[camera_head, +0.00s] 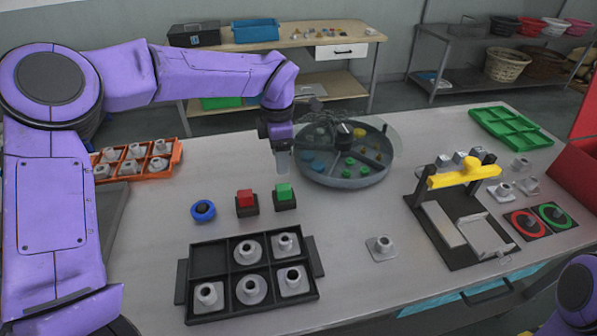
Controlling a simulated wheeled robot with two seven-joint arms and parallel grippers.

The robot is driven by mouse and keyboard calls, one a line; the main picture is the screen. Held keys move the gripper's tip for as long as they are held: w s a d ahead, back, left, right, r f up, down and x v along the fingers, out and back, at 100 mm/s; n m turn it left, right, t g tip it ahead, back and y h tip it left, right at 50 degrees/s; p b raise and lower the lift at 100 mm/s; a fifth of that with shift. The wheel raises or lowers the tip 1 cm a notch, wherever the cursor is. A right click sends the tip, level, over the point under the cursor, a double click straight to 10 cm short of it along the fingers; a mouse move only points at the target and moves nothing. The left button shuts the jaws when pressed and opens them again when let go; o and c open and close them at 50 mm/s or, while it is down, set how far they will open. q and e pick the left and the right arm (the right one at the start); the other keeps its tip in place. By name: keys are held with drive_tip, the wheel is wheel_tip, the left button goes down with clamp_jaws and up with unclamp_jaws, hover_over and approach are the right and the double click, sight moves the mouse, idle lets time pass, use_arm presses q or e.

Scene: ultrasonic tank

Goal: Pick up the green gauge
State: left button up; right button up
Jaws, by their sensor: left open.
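Two green things could be the green gauge. One is a dark round piece on a green disc (557,216), set on a black plate at the right end of the table, beside a like piece on a red disc (525,224). My left gripper (283,170) points down just above and behind the green block, open and holding nothing visible. My right gripper is out of view; only part of my right arm shows at the lower right.
A round tray with a clear cover (343,182) stands just right of my left gripper. A black compartment tray (208,262) with metal parts lies in front. A black fixture with a yellow bar (465,176) stands at the right. A loose metal part (381,248) lies between them.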

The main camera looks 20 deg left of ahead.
sight(283, 187)
use_arm(q)
wheel_tip(283, 187, down, 2)
drive_tip(key=shift+f+p, duration=0.25)
drive_tip(key=shift+p, duration=0.05)
drive_tip(key=shift+s+f+p, duration=0.55)
drive_tip(key=shift+s+f, duration=0.5)
drive_tip(key=shift+f, duration=0.1)
drive_tip(key=f, duration=0.2)
drive_tip(key=w+f+p, duration=0.1)
drive_tip(key=w+f, duration=0.1)
drive_tip(key=f, duration=0.1)
drive_tip(key=shift+d+f, duration=0.3)
drive_tip(key=shift+d, duration=0.05)
drive_tip(key=shift+s+a+r, duration=0.1)
drive_tip(key=shift+s+r, duration=0.15)
drive_tip(key=shift+s, duration=0.1)
drive_tip(key=c, duration=0.6)
clamp_jaws()
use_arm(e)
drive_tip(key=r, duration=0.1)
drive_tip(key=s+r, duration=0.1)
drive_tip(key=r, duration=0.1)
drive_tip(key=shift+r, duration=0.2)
